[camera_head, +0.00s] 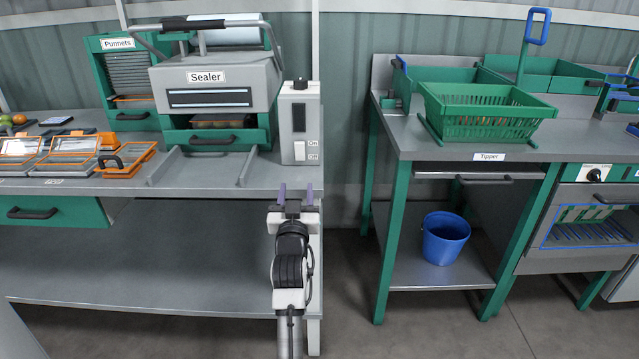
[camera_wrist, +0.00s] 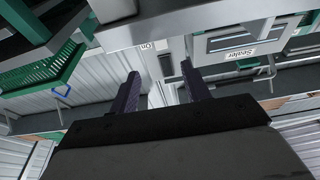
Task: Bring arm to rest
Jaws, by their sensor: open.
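My gripper (camera_head: 296,193) is open and empty in the head view, with its two purple fingers pointing up and apart. It appears in front of the right end of the sealer bench (camera_head: 215,179), below the white switch box (camera_head: 300,123). My arm stretches down from it to the bottom of the picture. In the wrist view my gripper (camera_wrist: 161,82) shows two dark fingers with nothing between them. The sealer (camera_wrist: 228,43) is beyond them at the upper right of that view.
The grey Sealer machine (camera_head: 219,85) stands on the bench, with orange-framed trays (camera_head: 75,143) to its left. On the right, the Tipper table (camera_head: 455,142) carries a green basket (camera_head: 488,112). A blue bucket (camera_head: 445,238) sits on its lower shelf. Floor shows between bench and table.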

